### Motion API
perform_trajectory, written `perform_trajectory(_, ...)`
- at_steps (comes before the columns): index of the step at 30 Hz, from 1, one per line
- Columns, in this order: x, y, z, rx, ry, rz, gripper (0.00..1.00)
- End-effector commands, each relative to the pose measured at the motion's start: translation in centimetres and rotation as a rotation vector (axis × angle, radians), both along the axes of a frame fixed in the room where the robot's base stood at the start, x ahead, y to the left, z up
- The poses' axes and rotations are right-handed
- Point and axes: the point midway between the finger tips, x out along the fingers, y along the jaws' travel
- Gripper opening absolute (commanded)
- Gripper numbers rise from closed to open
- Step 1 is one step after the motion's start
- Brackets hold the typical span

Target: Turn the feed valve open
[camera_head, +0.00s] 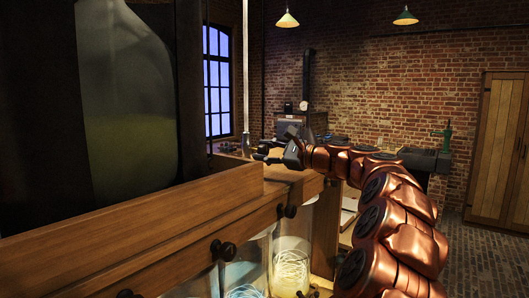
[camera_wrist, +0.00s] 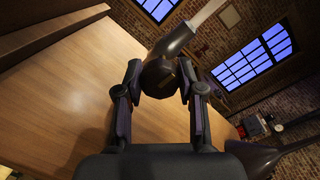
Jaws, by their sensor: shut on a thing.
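In the wrist view, a dark round knob (camera_wrist: 159,78), which looks like the feed valve's handle, sits between the two fingers of my gripper (camera_wrist: 160,70). My gripper is shut on it. A pale metal pipe (camera_wrist: 200,18) runs from the dark valve body toward the upper right. In the head view my gripper (camera_head: 264,156) is at the far end of the wooden bench, at the foot of an upright pale pipe (camera_head: 245,70). The valve itself is too small and covered there to read. I cannot tell how far the handle is turned.
A wooden bench top (camera_head: 130,232) with dark knobs (camera_head: 289,211) along its front runs beside my arm. Glass jars (camera_head: 291,262) stand below it. A large glass carboy (camera_head: 125,100) stands at left. A wooden cabinet (camera_head: 497,150) is at the far right; the brick floor before it is clear.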

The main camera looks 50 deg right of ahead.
Motion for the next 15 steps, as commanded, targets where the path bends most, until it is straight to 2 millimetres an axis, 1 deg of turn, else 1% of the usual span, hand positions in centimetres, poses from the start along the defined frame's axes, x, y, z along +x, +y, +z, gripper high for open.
perform_trajectory(8, 0.0, -0.01, -0.15, -0.033, -0.002, 0.0, 0.03)
perform_trajectory(15, 0.05, 0.02, -0.3, -0.162, -0.016, 0.0, 0.03)
